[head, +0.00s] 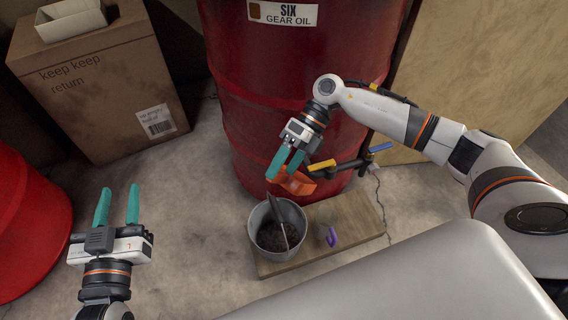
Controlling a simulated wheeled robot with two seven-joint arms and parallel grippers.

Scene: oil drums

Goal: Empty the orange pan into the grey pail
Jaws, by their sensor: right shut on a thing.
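The orange pan (298,185) is tilted in front of the red drum, just above the far rim of the grey pail. My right gripper (285,170) is shut on it, with its teal fingers pointing down. I cannot see what the pan holds. The grey pail (262,253) stands upright on the left end of a wooden board and holds dark, crumbly material. A dark, flat, stick-like thing (280,217) leans in the pail. My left gripper (118,205) is open and empty over the floor, well left of the pail.
The wooden board (358,222) also bears a small purple-and-grey item (332,237). A dark bar with yellow and blue parts (348,165) is right of the pan. A large red drum (265,90) stands behind. A cardboard box (105,95) is back left.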

